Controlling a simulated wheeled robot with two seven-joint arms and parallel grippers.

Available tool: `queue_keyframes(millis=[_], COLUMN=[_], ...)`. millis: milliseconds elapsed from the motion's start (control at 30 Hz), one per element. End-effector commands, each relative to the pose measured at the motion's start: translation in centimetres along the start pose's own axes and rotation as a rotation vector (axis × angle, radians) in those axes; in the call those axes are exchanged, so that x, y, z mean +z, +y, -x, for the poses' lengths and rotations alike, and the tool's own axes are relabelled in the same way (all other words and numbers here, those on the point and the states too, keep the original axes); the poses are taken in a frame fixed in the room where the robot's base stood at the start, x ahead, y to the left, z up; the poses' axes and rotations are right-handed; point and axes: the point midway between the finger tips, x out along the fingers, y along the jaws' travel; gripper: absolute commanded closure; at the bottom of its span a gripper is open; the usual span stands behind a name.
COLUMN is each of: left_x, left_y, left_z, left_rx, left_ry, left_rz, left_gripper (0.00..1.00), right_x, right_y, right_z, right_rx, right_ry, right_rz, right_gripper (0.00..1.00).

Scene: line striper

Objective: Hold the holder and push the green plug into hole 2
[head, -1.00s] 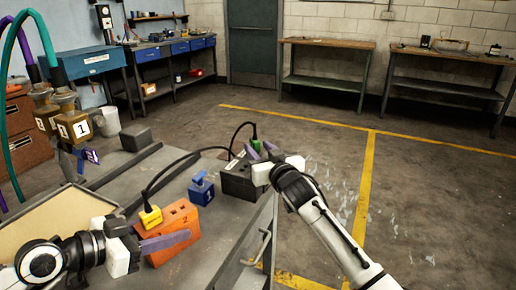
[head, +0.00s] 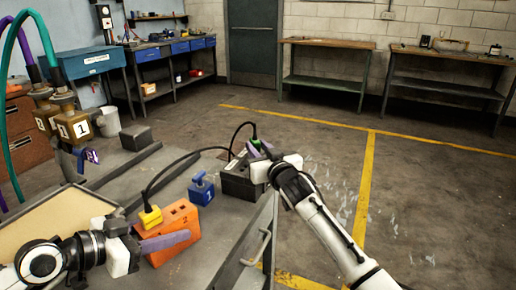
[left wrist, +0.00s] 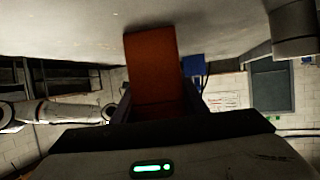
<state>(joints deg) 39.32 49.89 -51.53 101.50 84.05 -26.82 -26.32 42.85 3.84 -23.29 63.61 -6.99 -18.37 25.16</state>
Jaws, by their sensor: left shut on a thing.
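The orange holder (head: 181,220), marked 2 with dark holes in its top, sits on the grey bench. My left gripper (head: 163,243) is shut on it from the near left; the left wrist view shows the orange holder (left wrist: 153,70) between the fingers. The green plug (head: 256,144), on a black cable, is at the dark box (head: 238,181) near the bench's right edge. My right gripper (head: 262,150) is at the green plug, its purple fingers around or beside it. Whether those fingers touch the plug is hidden.
A yellow plug (head: 150,215) on a black cable is at the holder's left end. A blue block (head: 202,190) marked 1 stands between holder and dark box. A tan tray (head: 50,225) lies at left.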

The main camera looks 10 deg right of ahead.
Motion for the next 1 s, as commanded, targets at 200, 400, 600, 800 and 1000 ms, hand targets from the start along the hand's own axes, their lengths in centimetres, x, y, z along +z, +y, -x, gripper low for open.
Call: queue_keyframes(millis=[200,400,600,800,1000], left_x=[-0.1,-0.1,-0.1,-0.1,-0.1], left_y=[0.0,0.0,0.0,0.0,0.0], left_z=[0.0,0.0,0.0,0.0,0.0], left_rx=[0.0,0.0,0.0,0.0,-0.001], left_ry=[0.001,0.001,0.001,0.001,0.001], left_rz=[0.0,0.0,0.0,0.0,0.0], left_gripper=[0.98,0.98,0.98,0.98,0.98], right_x=[-0.1,-0.3,-0.7,-1.1,-1.3], right_y=[0.0,0.0,0.0,0.0,0.0], right_z=[0.0,0.0,0.0,0.1,0.1], right_rx=[0.0,0.0,0.0,0.0,0.0], right_ry=[0.001,0.002,0.003,0.002,0.001], right_rz=[0.0,0.0,0.0,0.001,0.001], right_gripper=[1.0,1.0,1.0,1.0,1.0])
